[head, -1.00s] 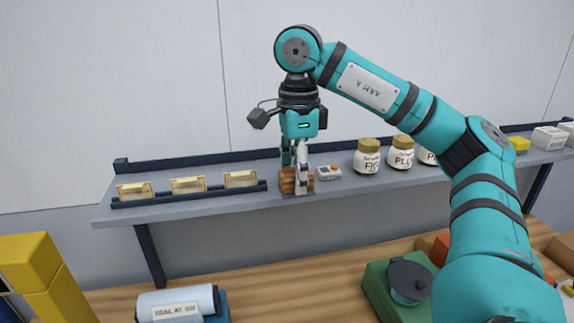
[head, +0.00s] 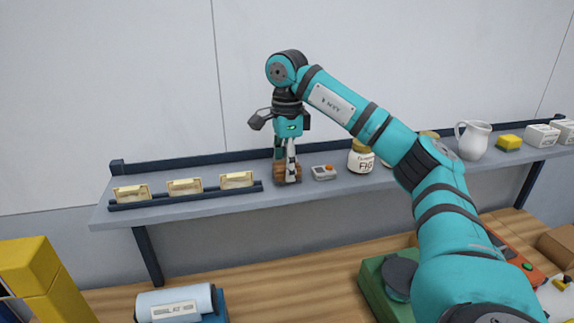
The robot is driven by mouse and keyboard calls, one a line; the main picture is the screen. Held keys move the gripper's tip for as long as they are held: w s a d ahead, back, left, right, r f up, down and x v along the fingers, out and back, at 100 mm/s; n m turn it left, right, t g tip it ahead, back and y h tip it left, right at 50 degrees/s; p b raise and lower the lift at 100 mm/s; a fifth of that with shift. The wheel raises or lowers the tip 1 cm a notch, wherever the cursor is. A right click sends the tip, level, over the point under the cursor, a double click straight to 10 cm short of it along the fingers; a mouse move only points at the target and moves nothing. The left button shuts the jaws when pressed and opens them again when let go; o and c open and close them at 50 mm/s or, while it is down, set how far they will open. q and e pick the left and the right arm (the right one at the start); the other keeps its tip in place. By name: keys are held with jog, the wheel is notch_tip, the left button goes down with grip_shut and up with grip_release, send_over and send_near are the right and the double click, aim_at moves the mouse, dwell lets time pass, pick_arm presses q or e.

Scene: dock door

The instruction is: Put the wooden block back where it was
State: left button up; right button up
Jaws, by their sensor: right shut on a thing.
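The wooden block (head: 279,172) is brown and sits low at the shelf (head: 225,199), between the card rail and a small grey device. My right gripper (head: 287,172) points straight down with its fingers around the block and is shut on it. The fingers cover part of the block. The block is at or very near the shelf surface; I cannot tell whether it touches. A darker patch shows under and beside it. My left gripper is not in view.
A rail (head: 190,195) with three cream cards stands left of the block. A grey device (head: 324,172) with an orange button is close on the right, then a jar (head: 361,157), partly hidden jars, a white jug (head: 473,140) and a yellow sponge (head: 509,143).

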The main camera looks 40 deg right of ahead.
jog(key=shift+f, duration=0.1)
jog(key=shift+f, duration=0.1)
jog(key=o, duration=1)
notch_tip(320, 180, up, 12)
jog(key=shift+r, duration=0.2)
dwell(0.8)
